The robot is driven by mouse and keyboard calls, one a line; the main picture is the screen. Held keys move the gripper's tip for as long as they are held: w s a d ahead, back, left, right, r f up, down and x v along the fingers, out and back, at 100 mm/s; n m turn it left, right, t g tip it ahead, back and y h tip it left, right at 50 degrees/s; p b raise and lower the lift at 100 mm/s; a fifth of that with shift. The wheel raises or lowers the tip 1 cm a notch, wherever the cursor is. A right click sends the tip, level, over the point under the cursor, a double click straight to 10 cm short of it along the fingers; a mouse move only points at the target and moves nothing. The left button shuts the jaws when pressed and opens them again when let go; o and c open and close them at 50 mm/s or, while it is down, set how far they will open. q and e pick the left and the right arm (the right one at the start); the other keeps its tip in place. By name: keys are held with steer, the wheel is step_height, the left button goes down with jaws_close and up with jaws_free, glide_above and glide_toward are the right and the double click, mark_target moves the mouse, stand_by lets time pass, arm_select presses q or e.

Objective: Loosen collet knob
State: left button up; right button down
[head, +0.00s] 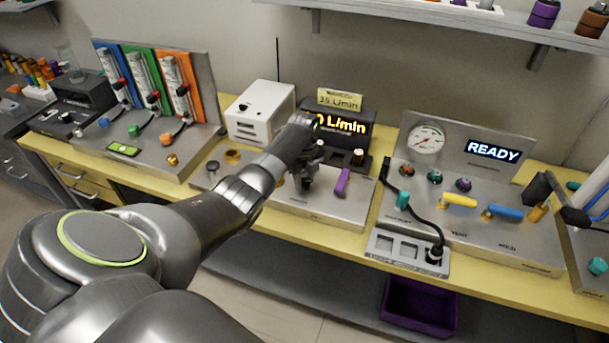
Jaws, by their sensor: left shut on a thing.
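My left gripper (306,181) reaches over the middle steel panel (320,206) and points down at it, just left of an upright purple handle (342,181). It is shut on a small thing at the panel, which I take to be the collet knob. The gripper and wrist hide nearly all of that knob, so its angle cannot be told. A bit of orange shows just left of the gripper. My right gripper is not in view.
Behind the gripper stands a dark flow unit (353,137) with a lit L/min display, partly covered by my wrist. A white box (260,113) is to its left. At right, a panel with a gauge (426,138) carries a black cable and coloured handles. A purple bin (418,306) sits below.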

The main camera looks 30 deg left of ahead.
arm_select(q)
steer(key=n+p, duration=0.1)
steer(key=n, duration=0.1)
steer(key=n+p, duration=0.1)
steer(key=shift+r+n, duration=0.2)
steer(key=shift+n, duration=0.2)
steer(key=n+p, duration=0.1)
steer(key=n, duration=0.2)
steer(key=shift+n, duration=0.3)
steer(key=n+p, duration=0.1)
steer(key=n, duration=0.2)
steer(key=shift+n+p, duration=0.3)
steer(key=shift+n, duration=0.1)
steer(key=n+p, duration=0.1)
steer(key=n, duration=0.3)
steer(key=shift+w, duration=0.1)
steer(key=n, duration=0.4)
steer(key=shift+p, duration=0.4)
steer(key=n, duration=0.4)
steer(key=shift+n+p, duration=0.3)
steer(key=shift+p, duration=0.05)
steer(key=n, duration=0.4)
steer(key=shift+f+n+p, duration=0.1)
steer(key=shift+n+p, duration=0.3)
steer(key=shift+n, duration=1.6)
